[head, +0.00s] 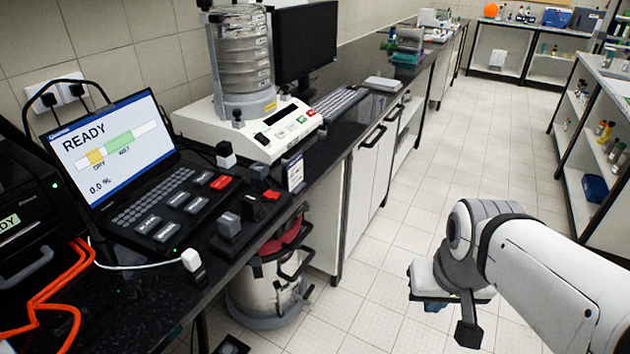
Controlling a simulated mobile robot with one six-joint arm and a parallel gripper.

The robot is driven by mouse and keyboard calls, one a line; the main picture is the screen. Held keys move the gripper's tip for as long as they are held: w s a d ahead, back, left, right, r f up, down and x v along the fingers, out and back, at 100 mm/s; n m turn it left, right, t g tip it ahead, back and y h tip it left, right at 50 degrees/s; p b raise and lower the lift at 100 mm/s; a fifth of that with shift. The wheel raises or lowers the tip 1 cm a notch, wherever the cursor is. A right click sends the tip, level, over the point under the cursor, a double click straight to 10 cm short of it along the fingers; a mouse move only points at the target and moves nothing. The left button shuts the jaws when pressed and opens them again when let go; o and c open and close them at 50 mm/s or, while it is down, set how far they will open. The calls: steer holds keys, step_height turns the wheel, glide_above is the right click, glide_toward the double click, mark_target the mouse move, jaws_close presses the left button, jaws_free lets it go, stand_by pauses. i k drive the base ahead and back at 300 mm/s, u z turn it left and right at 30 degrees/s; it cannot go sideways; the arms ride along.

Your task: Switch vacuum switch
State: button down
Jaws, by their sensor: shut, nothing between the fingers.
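A dark box with a red switch (271,194) sits near the front edge of the black bench, right of the laptop; it may be the vacuum switch, but I cannot read a label. A steel canister with a red top (270,285), which looks like the vacuum, stands on the floor below the bench edge. My gripper (467,333) is at the lower right, over the tiled floor, well apart from the bench and the switch. It is shut and empty; its fingers are only partly visible.
A laptop reading READY (115,150) and a sieve shaker (250,120) stand on the bench. Small blocks, including a grey one (228,225), sit near the switch. An orange cable (50,300) lies at left. The floor aisle (430,170) is clear.

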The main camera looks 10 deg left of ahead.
mark_target(286, 223)
steer(key=u, duration=0.05)
steer(key=i, duration=0.9)
steer(key=z, duration=0.05)
